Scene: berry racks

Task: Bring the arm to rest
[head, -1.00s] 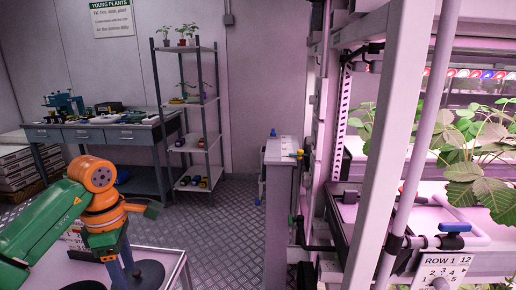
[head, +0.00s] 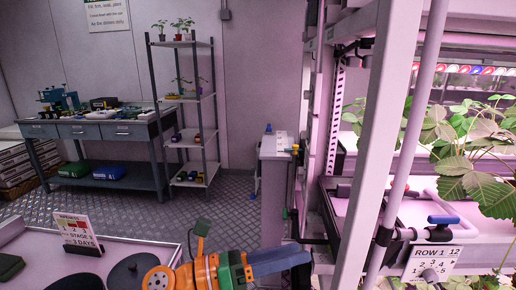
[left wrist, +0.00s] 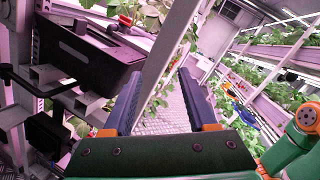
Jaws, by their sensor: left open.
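My left gripper (head: 300,257) is low in the middle of the head view, pointing right toward the rack's front post. One dark finger shows there; the other is hidden. In the left wrist view my left gripper (left wrist: 161,74) shows both dark fingers spread apart with nothing between them. Beyond them are a pale slanting post (left wrist: 166,50), leaves and the patterned floor. My right gripper is not in view.
A tray-topped cart (head: 40,252) with a small sign (head: 78,232) is at lower left. A grey cabinet (head: 276,190), shelf stand (head: 185,97) and desk (head: 95,130) stand farther back. Floor between is clear.

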